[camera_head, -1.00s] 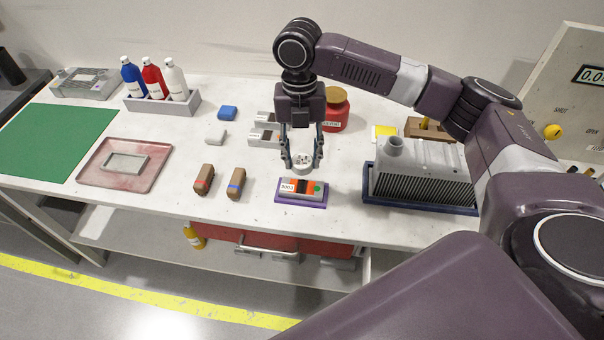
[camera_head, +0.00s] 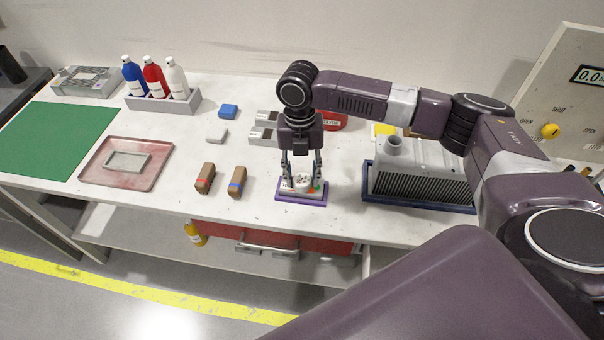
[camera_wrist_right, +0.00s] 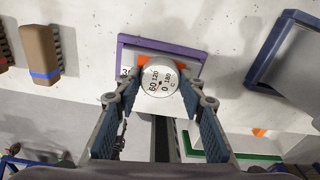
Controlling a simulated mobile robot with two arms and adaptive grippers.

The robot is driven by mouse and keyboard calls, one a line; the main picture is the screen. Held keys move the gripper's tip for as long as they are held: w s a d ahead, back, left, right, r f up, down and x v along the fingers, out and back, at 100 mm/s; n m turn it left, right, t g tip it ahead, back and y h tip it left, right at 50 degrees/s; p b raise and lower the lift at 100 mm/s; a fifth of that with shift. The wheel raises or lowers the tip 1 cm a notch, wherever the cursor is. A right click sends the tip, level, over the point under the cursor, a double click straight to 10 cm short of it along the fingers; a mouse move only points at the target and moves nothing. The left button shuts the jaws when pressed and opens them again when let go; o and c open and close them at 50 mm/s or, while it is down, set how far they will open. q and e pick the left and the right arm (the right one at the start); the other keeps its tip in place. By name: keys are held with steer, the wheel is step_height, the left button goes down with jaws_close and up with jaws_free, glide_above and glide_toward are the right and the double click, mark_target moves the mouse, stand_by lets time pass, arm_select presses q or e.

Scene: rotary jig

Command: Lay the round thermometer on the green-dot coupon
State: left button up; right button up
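The round thermometer (camera_head: 303,182) is a small white disc with a dial face, which shows in the right wrist view (camera_wrist_right: 158,79). My right gripper (camera_head: 302,184) points straight down with a finger on each side of the thermometer, which appears held between the fingertips (camera_wrist_right: 162,90). The thermometer is over the coupon (camera_head: 289,191), which carries an orange patch and a green dot and lies on a purple tray (camera_head: 301,201). The fingers and thermometer hide much of the coupon. I cannot tell whether the thermometer touches it. My left gripper is not in view.
A grey finned housing (camera_head: 420,177) in a blue tray stands to the right. Two brown blocks with red (camera_head: 205,178) and blue (camera_head: 237,182) bands lie to the left. The bench front edge is close to the purple tray.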

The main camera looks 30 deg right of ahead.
mark_target(301, 176)
steer(key=o, duration=0.4)
steer(key=r, duration=0.4)
steer(key=r+b, duration=0.1)
steer(key=r, duration=0.3)
steer(key=r+b, duration=0.1)
steer(key=r, duration=0.3)
steer(key=shift+w+r, duration=0.15)
steer(key=shift+w, duration=0.25)
